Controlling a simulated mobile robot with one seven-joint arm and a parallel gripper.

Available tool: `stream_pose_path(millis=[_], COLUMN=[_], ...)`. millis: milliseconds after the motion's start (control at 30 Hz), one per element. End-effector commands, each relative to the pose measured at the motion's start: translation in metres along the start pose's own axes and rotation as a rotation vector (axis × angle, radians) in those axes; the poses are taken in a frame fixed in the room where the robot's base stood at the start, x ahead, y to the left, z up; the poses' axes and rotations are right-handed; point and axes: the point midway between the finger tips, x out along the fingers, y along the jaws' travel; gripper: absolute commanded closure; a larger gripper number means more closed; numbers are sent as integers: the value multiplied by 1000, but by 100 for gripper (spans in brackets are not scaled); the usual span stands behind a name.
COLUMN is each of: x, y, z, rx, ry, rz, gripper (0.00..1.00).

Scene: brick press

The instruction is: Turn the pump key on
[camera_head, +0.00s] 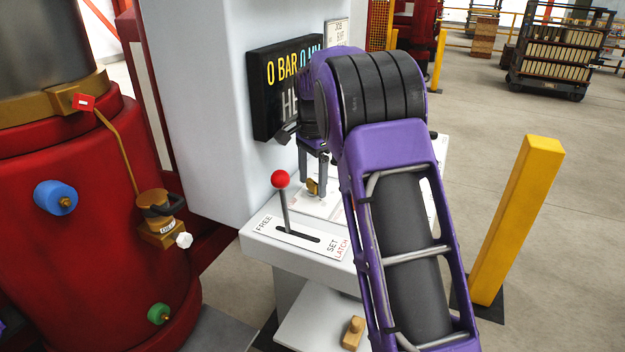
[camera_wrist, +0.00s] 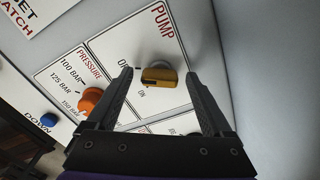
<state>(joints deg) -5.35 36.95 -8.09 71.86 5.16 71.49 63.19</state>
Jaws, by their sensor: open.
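The brass pump key (camera_wrist: 163,77) sits in the white panel under the red word PUMP in the wrist view. Its flat bow lies roughly across the picture. A partly covered label, seemingly OFF, is at its upper left, and ON is just below it. I cannot tell for sure which mark it points to. My gripper (camera_wrist: 159,74) is open, one finger on each side of the key, with gaps visible between fingers and key. In the head view the key (camera_head: 313,187) shows small below the fingertips of my gripper (camera_head: 313,176); my arm hides part of the panel.
An orange pressure knob (camera_wrist: 94,100) is left of the left finger, and a blue DOWN button (camera_wrist: 47,120) is farther left. A red-knobbed lever (camera_head: 281,180) stands on the console left of my gripper. A dark display (camera_head: 285,90) is behind. A yellow post (camera_head: 517,220) stands right.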

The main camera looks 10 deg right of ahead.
Motion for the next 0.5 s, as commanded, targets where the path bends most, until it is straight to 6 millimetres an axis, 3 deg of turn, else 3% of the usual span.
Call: stream_pose_path(millis=[33, 400, 500], x=[0, 0, 0], y=[0, 0, 0], z=[0, 0, 0], rx=[0, 0, 0], ry=[0, 0, 0], rz=[0, 0, 0], gripper=[20, 87, 100])
